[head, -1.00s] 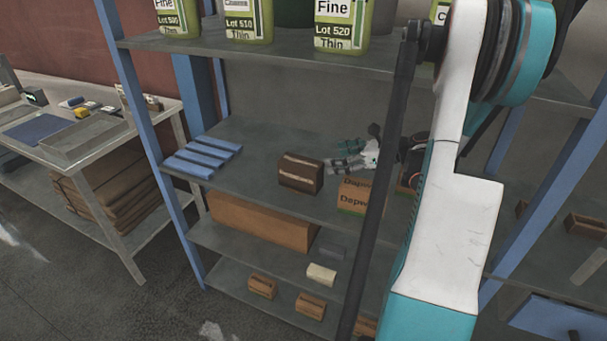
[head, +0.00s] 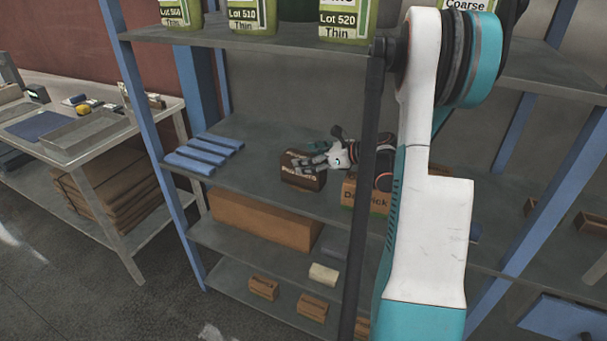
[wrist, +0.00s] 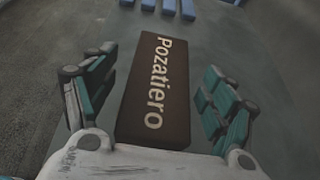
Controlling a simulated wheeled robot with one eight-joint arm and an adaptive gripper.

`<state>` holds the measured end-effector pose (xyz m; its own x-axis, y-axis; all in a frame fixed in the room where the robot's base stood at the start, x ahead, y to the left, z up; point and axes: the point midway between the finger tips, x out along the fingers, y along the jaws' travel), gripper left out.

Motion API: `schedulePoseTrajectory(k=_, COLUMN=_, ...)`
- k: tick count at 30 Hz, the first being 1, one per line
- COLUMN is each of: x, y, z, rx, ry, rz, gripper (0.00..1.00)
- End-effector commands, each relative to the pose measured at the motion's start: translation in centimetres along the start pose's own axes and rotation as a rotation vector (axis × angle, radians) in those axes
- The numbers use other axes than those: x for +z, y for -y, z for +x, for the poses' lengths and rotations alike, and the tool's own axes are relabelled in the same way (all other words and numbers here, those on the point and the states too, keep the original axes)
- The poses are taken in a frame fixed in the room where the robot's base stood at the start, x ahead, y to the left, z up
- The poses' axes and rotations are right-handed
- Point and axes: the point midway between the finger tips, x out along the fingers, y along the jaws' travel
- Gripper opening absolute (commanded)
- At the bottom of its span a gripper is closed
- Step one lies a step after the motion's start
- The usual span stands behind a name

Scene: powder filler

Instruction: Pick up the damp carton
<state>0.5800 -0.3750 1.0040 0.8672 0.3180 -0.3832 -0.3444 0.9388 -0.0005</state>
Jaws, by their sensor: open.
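A dark brown carton (head: 304,183), darker than the other cartons in view, stands on the middle shelf; I take it as the damp carton. In the wrist view the carton (wrist: 156,92) shows a pale label reading "Pozatiero". In the wrist view my gripper (wrist: 160,70) is open, with one finger on each side of the carton and a visible gap on both sides.
A lighter carton (head: 352,195) stands just right, partly behind a dark post. Blue bars (head: 203,153) lie to the left on the shelf (head: 250,185). Labelled green containers (head: 345,18) stand on the shelf above. A long brown box (head: 262,220) is below.

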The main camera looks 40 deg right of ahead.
Motion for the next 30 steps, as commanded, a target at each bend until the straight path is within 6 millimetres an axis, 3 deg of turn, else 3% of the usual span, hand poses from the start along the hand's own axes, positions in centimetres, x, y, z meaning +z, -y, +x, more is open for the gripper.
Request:
schedulePoseTrajectory(k=4, x=-0.1, y=0.0, z=1.8, rx=0.001, ry=0.0, rz=0.0, gripper=0.78)
schedulePoseTrajectory(k=11, x=0.0, y=0.1, z=1.9, rx=0.0, ry=0.0, rz=0.001, gripper=0.75)
schedulePoseTrajectory(k=19, x=0.0, y=0.1, z=1.9, rx=0.0, ry=0.0, rz=0.001, gripper=0.15)
schedulePoseTrajectory(k=26, x=0.1, y=0.0, z=1.8, rx=0.0, ry=0.001, rz=0.001, gripper=0.15)
schedulePoseTrajectory(k=30, x=1.1, y=0.0, z=1.4, rx=0.0, ry=0.001, rz=0.001, gripper=0.15)
